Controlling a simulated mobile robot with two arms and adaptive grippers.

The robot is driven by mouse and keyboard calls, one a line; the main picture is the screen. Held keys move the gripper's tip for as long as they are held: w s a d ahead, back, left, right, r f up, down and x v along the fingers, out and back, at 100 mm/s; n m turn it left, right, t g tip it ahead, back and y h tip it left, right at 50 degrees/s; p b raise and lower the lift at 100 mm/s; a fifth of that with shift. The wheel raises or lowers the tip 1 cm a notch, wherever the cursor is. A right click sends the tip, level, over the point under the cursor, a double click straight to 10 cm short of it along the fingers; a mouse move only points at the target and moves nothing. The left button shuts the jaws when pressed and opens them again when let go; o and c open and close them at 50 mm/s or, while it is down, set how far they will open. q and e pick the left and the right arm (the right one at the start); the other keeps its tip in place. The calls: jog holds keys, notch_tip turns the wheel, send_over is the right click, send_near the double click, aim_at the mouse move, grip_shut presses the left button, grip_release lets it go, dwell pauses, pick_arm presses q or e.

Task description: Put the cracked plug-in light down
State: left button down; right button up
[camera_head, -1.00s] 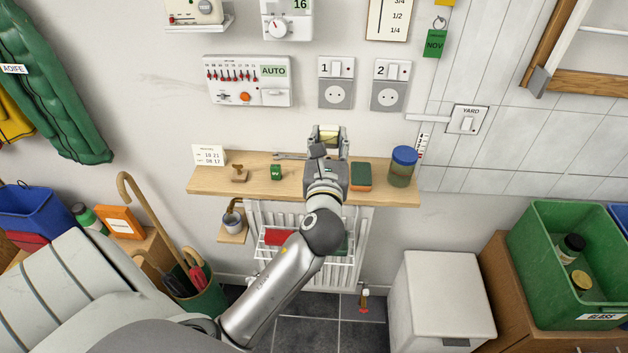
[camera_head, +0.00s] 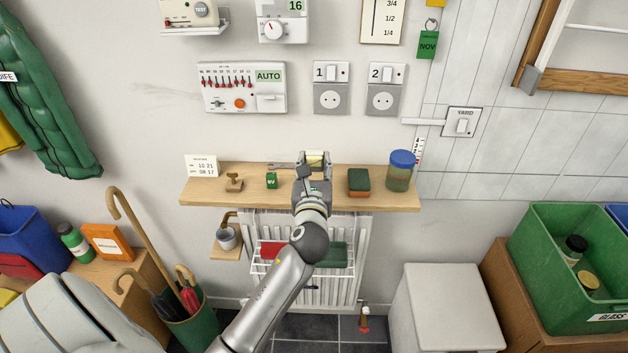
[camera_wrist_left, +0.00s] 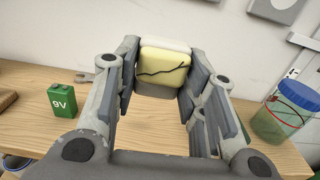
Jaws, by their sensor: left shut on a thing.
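The cracked plug-in light (camera_wrist_left: 163,68) is a pale yellow block with a dark crack line across its face and a grey lower part. It sits between the fingers of my left gripper (camera_wrist_left: 160,85), which is shut on it. In the head view the light (camera_head: 315,159) shows at the tip of my left gripper (camera_head: 313,165), over the middle of the wooden shelf (camera_head: 240,194). I cannot tell whether its underside touches the shelf. My right gripper is not in view.
On the shelf, a date card, a stamp (camera_head: 234,183), a green 9V battery (camera_head: 271,180) and a spanner (camera_head: 281,166) lie left. A sponge (camera_head: 359,183) and blue-lidded jar (camera_head: 400,172) stand right. Two sockets (camera_head: 331,97) (camera_head: 385,98) are on the wall above, both empty.

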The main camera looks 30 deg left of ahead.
aim_at(314, 169)
pick_arm(q)
jog(key=w+f, duration=0.1)
jog(key=a+f, duration=0.1)
jog(key=shift+w+a+f, duration=0.1)
jog(key=shift+w+f, duration=0.2)
jog(key=shift+w, duration=0.1)
jog(key=shift+w+a+f+b, duration=0.15)
jog(key=shift+f+b, duration=0.5)
jog(key=shift+f, duration=1.15)
jog(key=shift+f+b, duration=0.45)
jog(key=shift+f, duration=0.2)
jog(key=c, duration=0.9)
grip_release()
jog(key=shift+r, duration=0.1)
